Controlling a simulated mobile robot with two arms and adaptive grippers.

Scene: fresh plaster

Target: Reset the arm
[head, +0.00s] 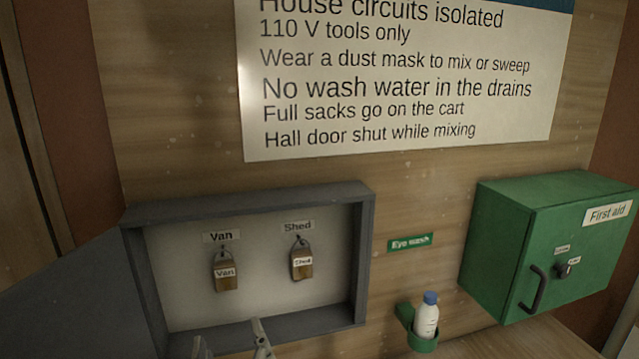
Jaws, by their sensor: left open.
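My left gripper (229,334) shows only by its two fingertips at the bottom edge. The fingertips are apart with nothing visible between them, in front of the lower edge of an open grey key box (245,196). The rest of the left arm is out of view. My right gripper is not in view.
In the box hang a Van key tag (226,284) and a Shed key tag (302,270); its grey door (70,295) stands open at left. An eye wash bottle (427,318) sits in a green holder. A shut green first aid cabinet (520,235) juts out at right.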

